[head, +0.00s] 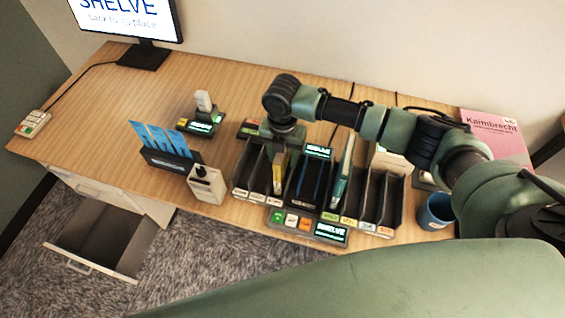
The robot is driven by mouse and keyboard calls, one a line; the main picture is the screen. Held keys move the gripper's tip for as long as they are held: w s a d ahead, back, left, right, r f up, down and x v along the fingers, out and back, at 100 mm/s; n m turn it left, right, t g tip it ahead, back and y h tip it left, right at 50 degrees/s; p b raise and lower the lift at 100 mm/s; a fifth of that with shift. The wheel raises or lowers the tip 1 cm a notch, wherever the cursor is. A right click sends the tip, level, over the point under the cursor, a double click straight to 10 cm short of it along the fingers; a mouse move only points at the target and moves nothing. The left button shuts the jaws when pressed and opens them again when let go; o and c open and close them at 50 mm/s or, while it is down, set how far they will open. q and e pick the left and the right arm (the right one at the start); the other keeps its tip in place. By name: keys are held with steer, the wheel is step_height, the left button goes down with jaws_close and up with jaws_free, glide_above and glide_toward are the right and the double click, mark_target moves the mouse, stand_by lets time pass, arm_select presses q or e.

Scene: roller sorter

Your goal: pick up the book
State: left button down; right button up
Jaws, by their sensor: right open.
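The dark roller sorter (298,226) stands near the front edge of the desk, with several upright slots. A thin yellowish book (279,172) stands upright in a slot left of its middle. A teal and white book (343,172) stands taller, right of the middle. A pink book or folder (497,133) marked "Kaimbrecht" lies at the back right, partly behind my arm. My right gripper (284,146) is open, pointing down just above the yellowish book. Its fingertips are small and dark, and I cannot tell if they touch the book. My left gripper is not in view.
A blue mug (435,212) stands right of the sorter. A drawer (105,243) hangs open below. The desk's left middle is clear.

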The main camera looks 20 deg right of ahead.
jaws_close()
steer(key=shift+r, duration=0.1)
